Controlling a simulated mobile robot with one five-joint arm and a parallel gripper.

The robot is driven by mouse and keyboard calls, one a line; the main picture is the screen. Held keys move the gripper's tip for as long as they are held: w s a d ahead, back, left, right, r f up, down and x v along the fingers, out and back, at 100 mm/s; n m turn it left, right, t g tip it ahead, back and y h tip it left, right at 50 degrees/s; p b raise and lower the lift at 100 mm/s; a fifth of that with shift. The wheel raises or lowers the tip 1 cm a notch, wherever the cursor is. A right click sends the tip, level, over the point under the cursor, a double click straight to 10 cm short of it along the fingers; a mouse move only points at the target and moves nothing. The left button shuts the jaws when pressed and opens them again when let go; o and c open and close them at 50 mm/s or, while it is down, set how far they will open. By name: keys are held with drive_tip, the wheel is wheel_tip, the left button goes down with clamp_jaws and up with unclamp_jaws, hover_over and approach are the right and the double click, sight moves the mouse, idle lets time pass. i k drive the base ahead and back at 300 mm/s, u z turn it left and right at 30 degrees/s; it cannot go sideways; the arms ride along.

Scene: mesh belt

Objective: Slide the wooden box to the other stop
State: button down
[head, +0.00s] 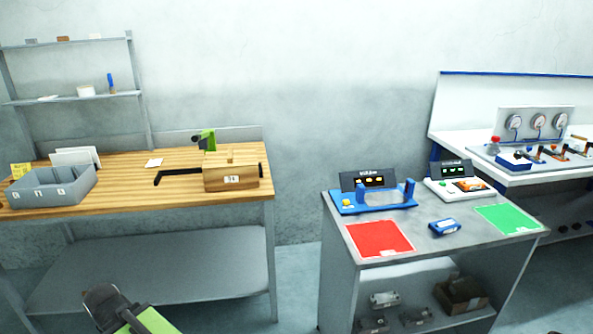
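The wooden box (231,175) sits on the wooden workbench (120,195) at the left, near the bench's right end. It is a light brown block with a small white label on its front and a small raised piece on top. A black rail or slot (172,175) runs along the bench top by the box; its bent left end is free and its right end shows just past the box. My arm's dark end (103,299) shows at the bottom left, low in front of the bench and well apart from the box. No fingers can be made out.
A grey bin (52,191) stands at the bench's left end. A green and black tool (205,140) is behind the box. A grey table (450,240) with red and green mats stands to the right, with a floor gap between. The bench top left of the box is mostly clear.

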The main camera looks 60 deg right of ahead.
sight(240, 177)
drive_tip(key=z, duration=0.25)
drive_tip(key=i, duration=1)
drive_tip(key=z, duration=0.05)
